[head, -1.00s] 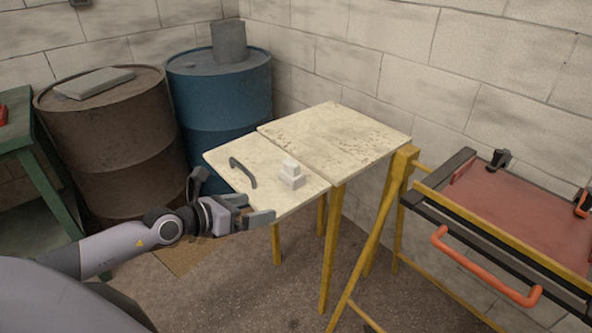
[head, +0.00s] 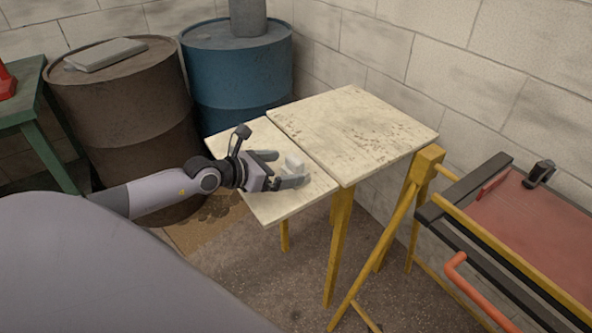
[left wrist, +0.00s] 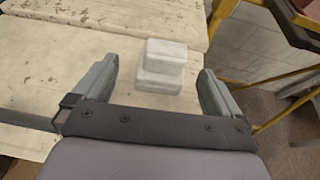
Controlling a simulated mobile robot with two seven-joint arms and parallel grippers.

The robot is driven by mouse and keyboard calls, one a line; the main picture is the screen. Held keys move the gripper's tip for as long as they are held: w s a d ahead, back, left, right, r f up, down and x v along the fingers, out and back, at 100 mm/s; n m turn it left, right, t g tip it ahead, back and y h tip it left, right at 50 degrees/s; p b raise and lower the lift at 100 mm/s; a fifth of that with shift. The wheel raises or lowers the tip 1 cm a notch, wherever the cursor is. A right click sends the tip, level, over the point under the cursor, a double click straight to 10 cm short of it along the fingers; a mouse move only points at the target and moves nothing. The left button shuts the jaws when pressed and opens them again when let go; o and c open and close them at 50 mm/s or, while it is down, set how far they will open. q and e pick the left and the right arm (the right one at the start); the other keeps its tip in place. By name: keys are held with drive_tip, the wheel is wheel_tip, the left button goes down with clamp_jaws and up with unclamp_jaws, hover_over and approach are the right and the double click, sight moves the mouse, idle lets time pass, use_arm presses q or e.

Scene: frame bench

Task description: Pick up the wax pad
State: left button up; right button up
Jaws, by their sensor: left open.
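The wax pad looks like a small pale, stepped stack of blocks (head: 294,163) on the near leaf of the cream table (head: 268,211). In the left wrist view the pale stack (left wrist: 165,52) stands between my fingers, with clear gaps to both. My left gripper (head: 290,168) is open and low over the table, its fingers on either side of the stack. In the left wrist view the open jaws (left wrist: 158,68) are empty, and I see no contact. In the head view the fingers partly hide the stack's base. My right gripper is not in view.
A brown drum (head: 125,105) with a grey slab (head: 105,54) and a blue drum (head: 238,85) stand behind. The table's far leaf (head: 350,130) is clear. A yellow-legged frame with a red panel (head: 540,225) stands at right, a green bench (head: 25,110) at left.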

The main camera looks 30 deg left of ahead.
sight(290, 170)
use_arm(q)
drive_tip(key=x, duration=0.3)
drive_tip(key=shift+s+d+f, duration=0.1)
drive_tip(key=shift+d+f, duration=0.1)
drive_tip(key=shift+f, duration=0.15)
drive_tip(key=shift+w+d+f+b, duration=0.25)
drive_tip(key=shift+w+b, duration=0.1)
drive_tip(key=shift+w, duration=0.3)
drive_tip(key=shift+c, duration=0.3)
